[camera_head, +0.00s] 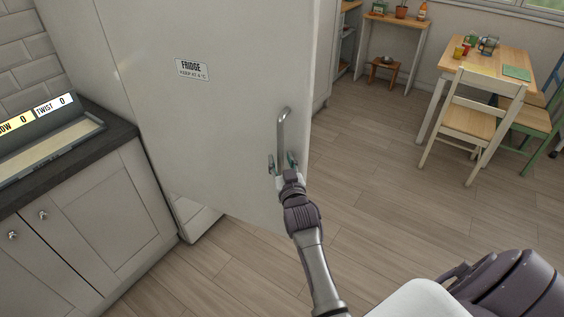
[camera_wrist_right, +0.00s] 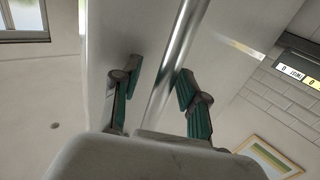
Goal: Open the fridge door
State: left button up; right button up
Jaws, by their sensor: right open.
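The fridge door (camera_head: 225,110) is a tall white panel with a "FRIDGE" label (camera_head: 193,70). Its lower edge juts out at an angle from the fridge's base (camera_head: 195,218), so the door stands swung outward. The inside of the fridge is hidden behind it. A metal bar handle (camera_head: 282,128) is upright near the door's right edge. My right gripper (camera_head: 282,162) is at the handle's lower part with its fingers apart. In the right wrist view the handle (camera_wrist_right: 174,55) runs between the two spread green-padded fingers (camera_wrist_right: 156,95). My left gripper is not in view.
A dark counter (camera_head: 120,133) with white cupboards (camera_head: 105,215) stands left of the fridge. A wooden table (camera_head: 490,60) and chairs (camera_head: 470,122) stand at the upper right. The wooden floor (camera_head: 390,215) right of the door is clear.

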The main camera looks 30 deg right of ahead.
aim_at(282, 133)
notch_tip(282, 133, up, 10)
jog(key=shift+r, duration=0.1)
dwell(0.4)
